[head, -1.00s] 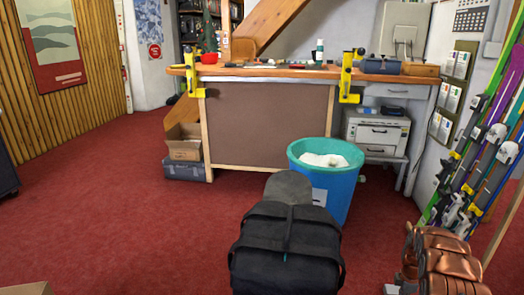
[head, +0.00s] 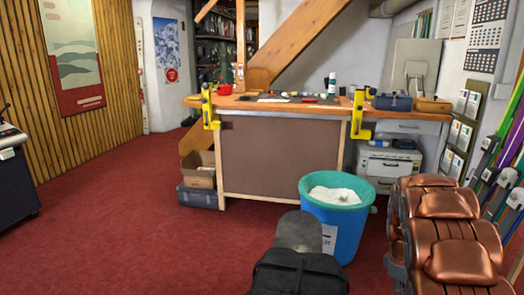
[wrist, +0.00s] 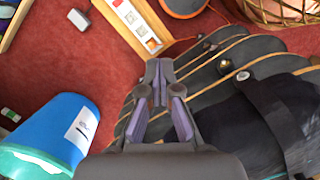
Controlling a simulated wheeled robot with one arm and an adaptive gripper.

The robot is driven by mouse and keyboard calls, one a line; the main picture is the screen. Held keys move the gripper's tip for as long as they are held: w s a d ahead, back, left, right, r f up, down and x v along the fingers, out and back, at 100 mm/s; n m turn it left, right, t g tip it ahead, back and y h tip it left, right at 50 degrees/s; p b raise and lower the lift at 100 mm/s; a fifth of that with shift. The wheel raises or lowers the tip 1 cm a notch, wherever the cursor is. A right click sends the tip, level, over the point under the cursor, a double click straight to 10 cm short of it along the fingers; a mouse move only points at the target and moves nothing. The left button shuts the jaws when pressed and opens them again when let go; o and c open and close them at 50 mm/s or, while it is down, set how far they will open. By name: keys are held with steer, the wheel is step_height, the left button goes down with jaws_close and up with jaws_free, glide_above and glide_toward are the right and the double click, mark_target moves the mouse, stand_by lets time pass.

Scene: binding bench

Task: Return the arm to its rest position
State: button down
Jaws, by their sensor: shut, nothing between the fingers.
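My gripper (wrist: 158,72) shows in the wrist view with its two fingers drawn together and nothing between them. In the head view the fingers are not visible. Copper-coloured links of my arm (head: 450,232) fill the lower right of the head view and hide part of the floor and wall there.
The blue bin (head: 338,235) with pale contents stands before the workbench (head: 275,160). Yellow clamps (head: 208,108) grip the bench edge. Skis (head: 497,170) lean at the right wall. Boxes (head: 198,170) sit left of the bench. Red carpet (head: 115,225) is clear at left.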

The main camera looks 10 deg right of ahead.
steer(key=s+a+r+m+p, duration=0.2)
steer(key=s+a+r+p, duration=0.4)
steer(key=a+r, duration=0.4)
steer(key=s+a+r+m+p, duration=0.35)
steer(key=s+a+r, duration=0.45)
steer(key=r, duration=0.5)
steer(key=s+a+r+m+p, duration=0.1)
steer(key=s+a+r+p, duration=0.3)
steer(key=s, duration=0.4)
steer(key=s+a+r+m+y+p, duration=0.1)
steer(key=s+a+r+p, duration=0.3)
steer(key=s, duration=0.5)
steer(key=shift+s+a+r, duration=0.15)
steer(key=shift+a+r, duration=0.15)
steer(key=shift+a, duration=0.2)
